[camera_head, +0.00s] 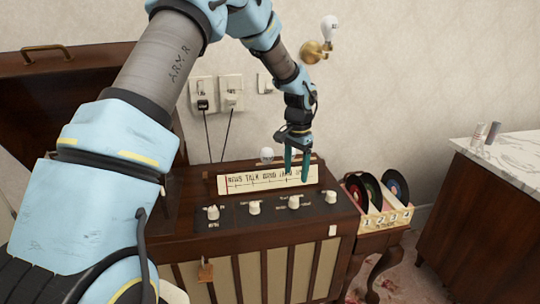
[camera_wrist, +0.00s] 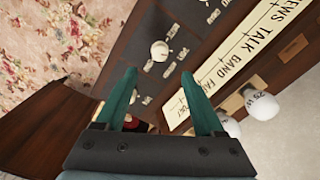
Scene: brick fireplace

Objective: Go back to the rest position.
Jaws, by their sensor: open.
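My gripper (camera_head: 298,165) is above the right part of a wooden radio cabinet (camera_head: 276,239), in front of its lit dial strip (camera_head: 250,181). Its teal fingers point down in the head view. In the wrist view my gripper (camera_wrist: 158,82) has its two fingers spread apart with nothing held between them. A white knob (camera_wrist: 160,50) on the dark control panel shows beyond the fingertips. I cannot tell whether the fingers touch the cabinet. My arm reaches over the cabinet from the left.
Several white knobs line the panel, one at its left (camera_head: 213,212). A record rack (camera_head: 372,218) stands to the right on a small table. A marble-topped counter (camera_head: 510,146) is farther right. A bulb in a wall lamp (camera_head: 330,28) is above. A raised lid (camera_head: 75,100) stands left.

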